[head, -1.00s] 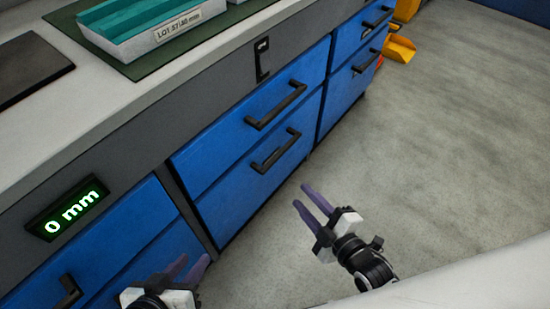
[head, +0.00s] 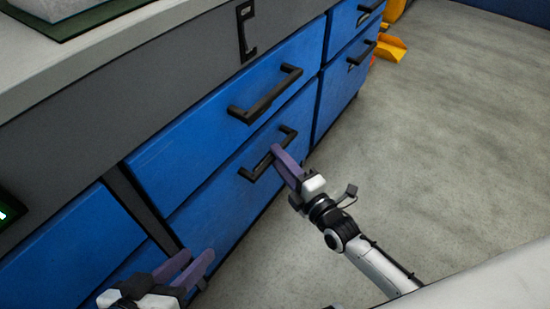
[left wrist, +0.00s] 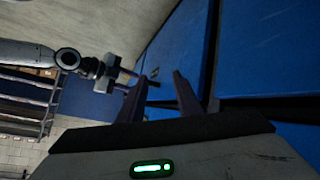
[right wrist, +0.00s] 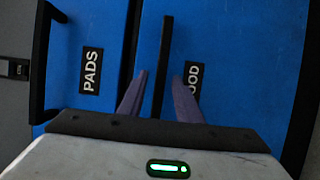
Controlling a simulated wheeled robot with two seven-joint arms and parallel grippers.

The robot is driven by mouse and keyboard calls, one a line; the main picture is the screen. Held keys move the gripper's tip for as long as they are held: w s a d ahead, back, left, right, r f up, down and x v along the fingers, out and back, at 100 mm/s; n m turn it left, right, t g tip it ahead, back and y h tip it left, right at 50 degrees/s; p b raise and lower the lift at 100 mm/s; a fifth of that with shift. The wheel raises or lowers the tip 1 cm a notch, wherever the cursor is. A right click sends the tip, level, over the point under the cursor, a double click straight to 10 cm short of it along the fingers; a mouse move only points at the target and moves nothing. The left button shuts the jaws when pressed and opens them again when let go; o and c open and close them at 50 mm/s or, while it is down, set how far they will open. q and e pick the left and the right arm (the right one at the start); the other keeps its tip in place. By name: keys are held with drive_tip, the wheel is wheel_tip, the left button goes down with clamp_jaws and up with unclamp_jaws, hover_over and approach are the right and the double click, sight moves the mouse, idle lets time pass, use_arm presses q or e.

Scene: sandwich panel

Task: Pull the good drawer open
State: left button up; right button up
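The good drawer (head: 218,213) is the lower blue drawer in the head view, with a black bar handle (head: 256,171). In the right wrist view its label (right wrist: 193,78) is partly hidden by a finger and reads "OOD". The drawer looks closed. My right gripper (head: 278,153) is at this handle. In the right wrist view its purple fingers (right wrist: 160,78) are apart, one on each side of the handle bar (right wrist: 165,45). Whether they touch it I cannot tell.
The pads drawer (head: 180,148) sits just above, with its own bar handle (head: 266,95); its "PADS" label (right wrist: 91,70) shows in the right wrist view. More blue drawers (head: 345,80) stand to the right. Grey floor (head: 440,140) is clear to the right. An orange object (head: 389,48) lies farther back.

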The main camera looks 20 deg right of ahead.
drive_tip(key=shift+x, duration=0.95)
use_arm(q)
drive_tip(key=shift+d+r, duration=0.2)
drive_tip(key=shift+r, duration=0.3)
use_arm(e)
drive_tip(key=shift+w, duration=0.2)
clamp_jaws()
drive_tip(key=shift+s, duration=0.1)
